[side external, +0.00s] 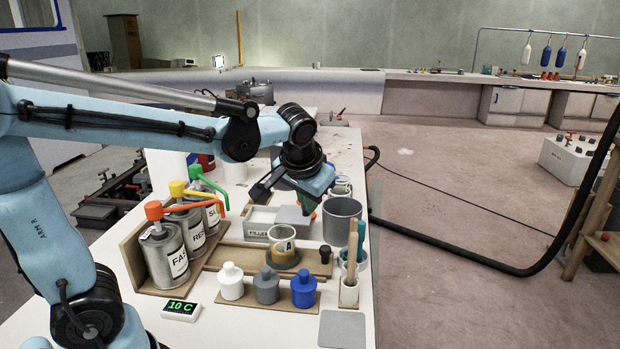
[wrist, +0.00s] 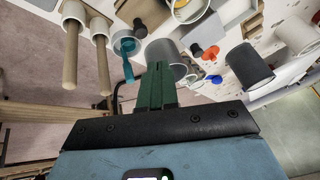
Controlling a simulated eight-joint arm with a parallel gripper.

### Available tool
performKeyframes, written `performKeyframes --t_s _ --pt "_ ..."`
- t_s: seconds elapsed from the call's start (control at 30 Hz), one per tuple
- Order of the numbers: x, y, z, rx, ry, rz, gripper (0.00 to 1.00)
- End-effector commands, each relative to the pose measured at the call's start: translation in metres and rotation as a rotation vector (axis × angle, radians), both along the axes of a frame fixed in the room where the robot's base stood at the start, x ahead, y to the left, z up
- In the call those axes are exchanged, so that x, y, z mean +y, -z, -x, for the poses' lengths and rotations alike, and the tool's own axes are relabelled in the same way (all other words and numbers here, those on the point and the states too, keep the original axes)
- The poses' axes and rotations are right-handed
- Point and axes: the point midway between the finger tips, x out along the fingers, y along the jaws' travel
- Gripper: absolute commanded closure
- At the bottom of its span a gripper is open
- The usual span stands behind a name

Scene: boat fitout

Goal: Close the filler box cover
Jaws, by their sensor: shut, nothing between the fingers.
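The filler box (side external: 258,232) is a low pale box with a lettered front, on the bench behind the cup marked A. A flat grey panel (side external: 291,215), which looks like its cover, lies over the right part of the box. The left part shows a pale open recess. My gripper (side external: 307,207) is tilted downward just right of the panel, with its green fingers together and empty. I cannot tell if they touch the panel. In the wrist view the shut green fingers (wrist: 157,72) point toward a grey pot.
The grey pot (side external: 342,220) stands close right of my gripper. The cup marked A (side external: 283,242) stands in front of the box. Pump cans (side external: 163,252) are at left, small bottles (side external: 268,287) in front, and a stick holder (side external: 349,290) at front right.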

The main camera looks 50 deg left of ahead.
Motion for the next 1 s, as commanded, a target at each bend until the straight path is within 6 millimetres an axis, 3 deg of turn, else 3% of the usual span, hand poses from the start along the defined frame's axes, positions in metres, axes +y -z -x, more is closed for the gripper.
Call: performKeyframes --t_s 0.2,0.4,0.7,1.0 --pt "0.021 0.002 -0.047 0.044 -0.154 -0.107 1.0" --pt "0.034 0.008 -0.074 0.059 -0.269 -0.189 1.0" --pt "0.044 0.018 -0.085 0.059 -0.318 -0.221 1.0" --pt "0.073 0.057 -0.093 0.059 -0.318 -0.219 1.0"
